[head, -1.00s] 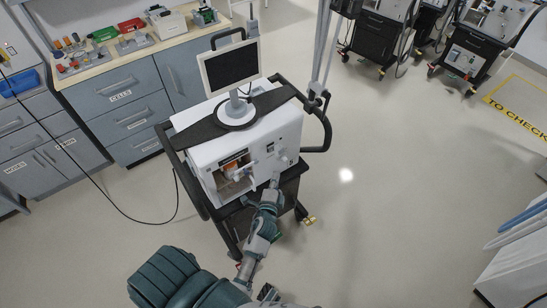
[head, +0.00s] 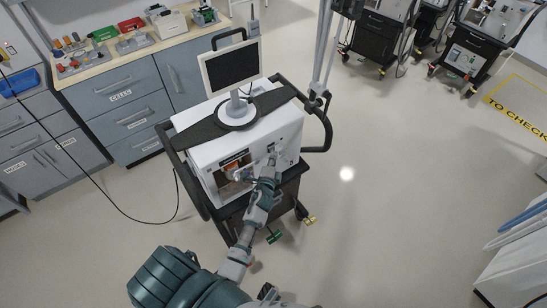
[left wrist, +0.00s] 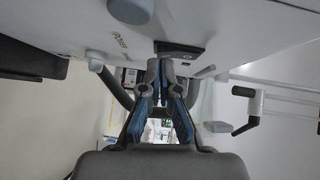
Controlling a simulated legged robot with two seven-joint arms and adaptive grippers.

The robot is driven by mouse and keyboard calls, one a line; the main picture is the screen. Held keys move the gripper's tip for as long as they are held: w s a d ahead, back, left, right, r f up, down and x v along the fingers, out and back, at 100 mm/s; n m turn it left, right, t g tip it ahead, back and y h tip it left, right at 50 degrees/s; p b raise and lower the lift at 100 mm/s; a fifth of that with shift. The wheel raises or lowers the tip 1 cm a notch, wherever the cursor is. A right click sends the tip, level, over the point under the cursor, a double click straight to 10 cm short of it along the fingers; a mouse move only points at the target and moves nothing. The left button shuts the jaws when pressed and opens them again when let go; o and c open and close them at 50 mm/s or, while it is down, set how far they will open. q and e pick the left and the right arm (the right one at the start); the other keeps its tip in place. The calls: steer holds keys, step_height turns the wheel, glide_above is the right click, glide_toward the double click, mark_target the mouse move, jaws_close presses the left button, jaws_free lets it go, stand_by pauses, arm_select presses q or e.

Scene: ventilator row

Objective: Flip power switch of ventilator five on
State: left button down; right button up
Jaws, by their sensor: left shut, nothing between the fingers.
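The white ventilator (head: 215,110) stands on a black cart in the middle of the head view; no number on it is readable. Its dark power switch plate (left wrist: 181,50) shows in the left wrist view beside lettering that seems to read POWER. My left gripper (left wrist: 160,66) is shut and empty, with its fingertips just below the plate; I cannot tell whether they touch it. In the head view the left gripper (head: 271,163) is at the ventilator's front panel and hides part of it. The switch's position cannot be made out. My right gripper is not in view.
A monitor (head: 231,66) stands on top of the ventilator. The cart has a black handle rail (head: 325,128) at its right. Drawer cabinets (head: 122,97) stand at the left, and other carts (head: 376,40) at the back right.

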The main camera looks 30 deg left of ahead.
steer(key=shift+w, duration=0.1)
arm_select(q)
steer(key=shift+a+f+b, duration=0.1)
steer(key=shift+a+b, duration=0.2)
steer(key=shift+b, duration=0.15)
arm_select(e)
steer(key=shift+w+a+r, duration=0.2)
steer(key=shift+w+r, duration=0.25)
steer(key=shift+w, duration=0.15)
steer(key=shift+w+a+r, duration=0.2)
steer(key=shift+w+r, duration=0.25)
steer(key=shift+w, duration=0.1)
arm_select(q)
steer(key=f+v, duration=0.1)
steer(key=v, duration=1)
steer(key=shift+s+d+r, duration=0.25)
steer(key=shift+s, duration=0.15)
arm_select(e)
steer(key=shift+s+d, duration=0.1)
arm_select(q)
steer(key=shift+f, duration=0.15)
